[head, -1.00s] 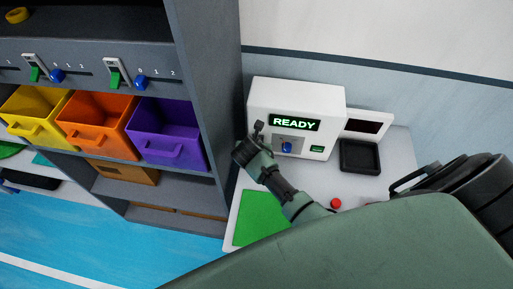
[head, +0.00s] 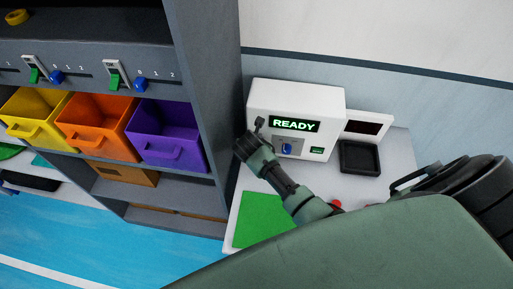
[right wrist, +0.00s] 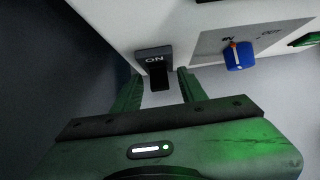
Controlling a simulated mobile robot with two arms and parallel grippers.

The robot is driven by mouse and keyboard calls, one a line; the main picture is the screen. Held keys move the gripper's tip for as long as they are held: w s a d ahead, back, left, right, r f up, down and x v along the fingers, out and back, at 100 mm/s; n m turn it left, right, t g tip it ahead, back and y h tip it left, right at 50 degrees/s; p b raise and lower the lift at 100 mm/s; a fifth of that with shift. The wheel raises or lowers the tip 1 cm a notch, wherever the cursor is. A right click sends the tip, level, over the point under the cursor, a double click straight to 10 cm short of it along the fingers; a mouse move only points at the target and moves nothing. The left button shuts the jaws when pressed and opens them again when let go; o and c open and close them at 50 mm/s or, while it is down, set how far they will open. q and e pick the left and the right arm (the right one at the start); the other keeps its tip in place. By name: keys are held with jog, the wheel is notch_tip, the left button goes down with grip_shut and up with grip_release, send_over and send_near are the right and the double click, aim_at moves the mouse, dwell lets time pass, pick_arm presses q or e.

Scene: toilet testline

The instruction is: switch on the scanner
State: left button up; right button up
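The scanner (head: 327,103) is a white box on a light table by the wall, with a lit green READY display (head: 294,125) on its front. In the right wrist view a dark switch (right wrist: 155,57) marked ON sits at the left of the scanner's front. My right gripper (right wrist: 157,76) is open, its two green fingers on either side below the switch. I cannot tell whether they touch it. In the head view, my right gripper (head: 254,138) is at the scanner's left front side. My left gripper is not in view.
A blue knob (right wrist: 239,56) is right of the switch. A green button (head: 318,150), a black tray (head: 360,157) and a green mat (head: 262,221) are nearby. A grey shelf with yellow, orange and purple bins (head: 168,137) stands close on the left.

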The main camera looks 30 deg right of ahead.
jog(key=shift+r, duration=0.15)
jog(key=b+v, duration=0.1)
jog(key=v, duration=0.6)
jog(key=shift+s+r, duration=0.2)
jog(key=shift+a, duration=0.15)
